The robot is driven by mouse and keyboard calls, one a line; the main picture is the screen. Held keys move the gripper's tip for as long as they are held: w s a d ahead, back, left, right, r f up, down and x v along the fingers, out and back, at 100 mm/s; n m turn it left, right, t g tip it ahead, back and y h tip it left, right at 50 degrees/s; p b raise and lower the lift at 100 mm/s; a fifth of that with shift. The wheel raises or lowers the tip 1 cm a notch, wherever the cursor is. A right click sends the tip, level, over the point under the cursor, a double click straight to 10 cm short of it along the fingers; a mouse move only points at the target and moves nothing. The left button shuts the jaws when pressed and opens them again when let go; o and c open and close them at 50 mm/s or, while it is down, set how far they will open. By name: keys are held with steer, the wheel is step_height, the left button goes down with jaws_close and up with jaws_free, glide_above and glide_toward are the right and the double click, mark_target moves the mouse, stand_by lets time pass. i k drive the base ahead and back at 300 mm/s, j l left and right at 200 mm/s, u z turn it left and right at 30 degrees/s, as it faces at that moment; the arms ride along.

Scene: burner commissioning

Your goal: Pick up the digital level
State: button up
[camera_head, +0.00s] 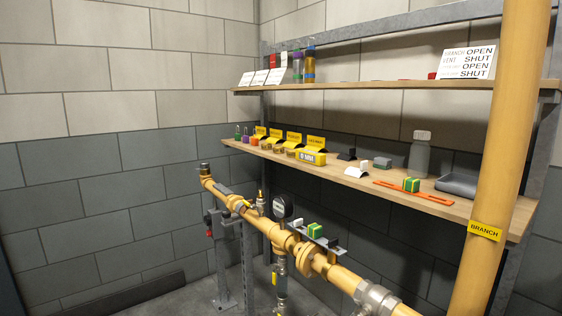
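No thing in view is clearly readable as the digital level. A small green block with yellow bands (411,184) sits on the lower wooden shelf (470,208), at or on a flat orange bar (433,199). A second small green block (315,230) with a white block (298,228) beside it sits at a grey bracket on the yellow pipe. I cannot tell whether any of these is the level. My gripper is not in view.
Yellow bins (311,157), a grey bottle (420,158) and a dark grey tray (458,186) stand on the lower shelf. The yellow gas pipe (345,279) with a gauge (282,207) runs in front. A vertical yellow pipe (497,150) crosses the shelves at right.

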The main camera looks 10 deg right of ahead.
mark_target(314, 158)
steer(key=i+u, duration=0.7)
steer(key=i+l, duration=0.1)
steer(key=i, duration=0.75)
steer(key=i+l, duration=0.15)
steer(key=i, duration=0.75)
steer(key=l+z, duration=0.05)
